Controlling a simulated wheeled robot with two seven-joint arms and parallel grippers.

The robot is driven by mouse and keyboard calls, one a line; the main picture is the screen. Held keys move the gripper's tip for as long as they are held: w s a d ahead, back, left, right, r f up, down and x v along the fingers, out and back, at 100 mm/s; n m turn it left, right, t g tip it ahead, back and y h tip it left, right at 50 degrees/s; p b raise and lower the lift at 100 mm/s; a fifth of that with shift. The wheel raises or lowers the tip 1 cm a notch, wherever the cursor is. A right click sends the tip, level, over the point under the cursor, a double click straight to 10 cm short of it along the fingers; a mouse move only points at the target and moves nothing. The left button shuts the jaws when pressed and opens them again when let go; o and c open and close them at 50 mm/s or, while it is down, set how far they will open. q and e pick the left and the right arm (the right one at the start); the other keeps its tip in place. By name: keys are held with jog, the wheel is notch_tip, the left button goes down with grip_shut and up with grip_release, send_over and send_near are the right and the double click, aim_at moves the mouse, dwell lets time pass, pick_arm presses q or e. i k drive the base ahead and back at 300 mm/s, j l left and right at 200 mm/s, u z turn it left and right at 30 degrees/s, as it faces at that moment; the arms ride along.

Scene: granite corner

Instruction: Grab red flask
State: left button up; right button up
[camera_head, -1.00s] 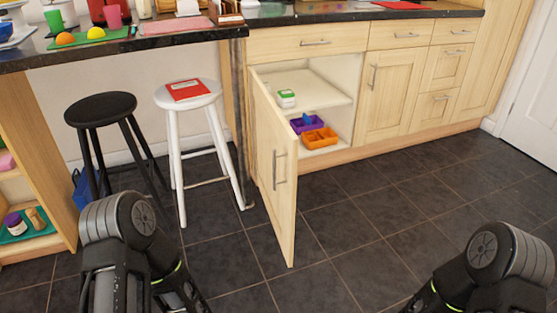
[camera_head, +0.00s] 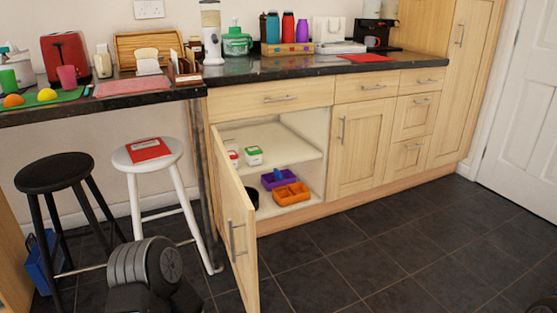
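The red flask (camera_head: 288,27) stands upright on the far part of the dark countertop. It is between a teal flask (camera_head: 272,28) and a purple flask (camera_head: 302,32), all in or behind a low wooden box (camera_head: 288,48). No gripper is near it. Part of my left arm shows at the bottom left, but its gripper is out of view. Only a sliver of my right arm shows at the bottom right edge, and its gripper is out of view.
An open cabinet door (camera_head: 238,240) juts out below the counter. A black stool (camera_head: 55,173) and a white stool (camera_head: 147,155) stand at the left. A white appliance (camera_head: 341,47) sits right of the flasks. The dark tiled floor (camera_head: 400,245) is clear at right.

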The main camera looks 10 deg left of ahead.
aim_at(288, 22)
jog(key=i+l+z, duration=0.25)
jog(key=z, duration=0.15)
jog(key=i+l+z, duration=0.15)
jog(key=i+z, duration=0.65)
jog(key=i+u, duration=0.3)
jog(key=i+l+u, duration=0.25)
jog(key=i, duration=0.25)
jog(key=i+j+u, duration=0.1)
jog(key=u, duration=0.35)
jog(key=i+u, duration=0.3)
jog(key=u, duration=0.15)
jog(key=i+u, duration=0.2)
jog(key=u, duration=0.25)
jog(key=i+l+u, duration=0.15)
jog(key=u, duration=0.25)
jog(key=i+l+u, duration=0.15)
jog(key=u, duration=0.3)
jog(key=i+l+u, duration=0.2)
jog(key=u, duration=0.2)
jog(key=i+l+u, duration=0.35)
jog(key=i+j, duration=0.05)
